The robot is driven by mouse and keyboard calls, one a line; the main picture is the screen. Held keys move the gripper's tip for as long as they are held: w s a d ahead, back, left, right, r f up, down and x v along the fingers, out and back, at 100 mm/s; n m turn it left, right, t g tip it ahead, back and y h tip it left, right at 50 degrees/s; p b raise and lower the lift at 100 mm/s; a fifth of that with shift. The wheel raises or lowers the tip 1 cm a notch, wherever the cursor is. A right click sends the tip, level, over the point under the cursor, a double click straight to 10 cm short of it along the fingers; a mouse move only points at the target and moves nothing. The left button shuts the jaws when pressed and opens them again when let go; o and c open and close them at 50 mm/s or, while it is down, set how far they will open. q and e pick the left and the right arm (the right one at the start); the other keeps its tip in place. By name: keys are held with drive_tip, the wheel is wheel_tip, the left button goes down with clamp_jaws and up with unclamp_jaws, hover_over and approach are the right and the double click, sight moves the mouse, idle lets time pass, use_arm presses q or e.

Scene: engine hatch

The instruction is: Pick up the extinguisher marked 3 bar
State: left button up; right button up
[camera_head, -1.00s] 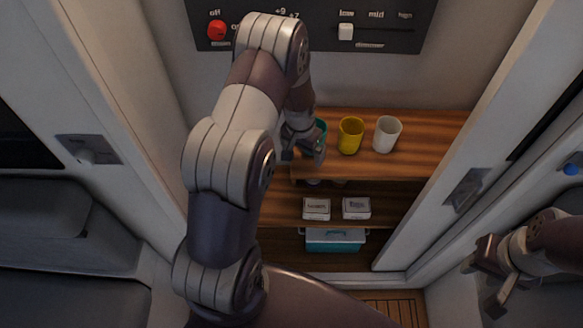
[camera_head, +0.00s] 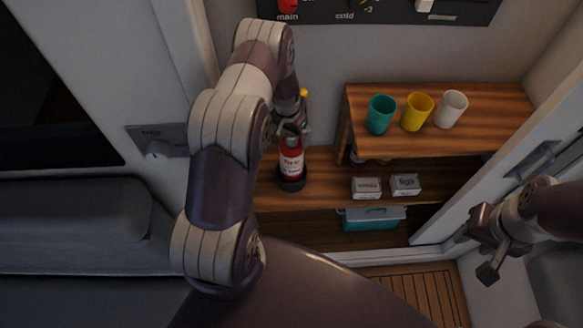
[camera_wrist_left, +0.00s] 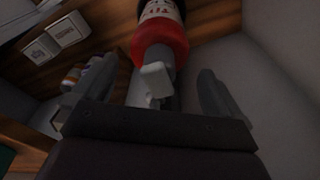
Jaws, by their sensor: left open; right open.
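A red extinguisher (camera_head: 291,163) with a dark base and a white label stands upright on the lower wooden shelf, left of the raised shelf. Its pressure marking is too small to read. My left gripper (camera_head: 291,127) is at its top, and my arm partly hides the area around it. In the left wrist view the extinguisher's red body (camera_wrist_left: 160,40) lies ahead, with its grey neck and pale handle between the spread fingers of my left gripper (camera_wrist_left: 155,92). The fingers look apart from it. My right gripper (camera_head: 488,247) is open and empty at the right, far from the extinguisher.
A teal cup (camera_head: 380,115), a yellow cup (camera_head: 416,112) and a white cup (camera_head: 451,110) stand on the raised shelf. Two small labelled boxes (camera_head: 366,188) (camera_head: 405,184) lie below, above a teal case (camera_head: 370,220). A small yellow thing (camera_head: 303,93) shows behind my left gripper.

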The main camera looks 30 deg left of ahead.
sight(291, 148)
use_arm(q)
wheel_tip(291, 148, down, 4)
drive_tip(key=shift+r+b, duration=0.15)
drive_tip(key=shift+b, duration=0.85)
drive_tip(key=shift+w+r, duration=0.1)
drive_tip(key=shift+w, duration=0.1)
drive_tip(key=shift+d, duration=0.1)
drive_tip(key=shift+c, duration=0.9)
drive_tip(key=c, duration=1.5)
drive_tip(key=shift+w+r, duration=0.1)
clamp_jaws()
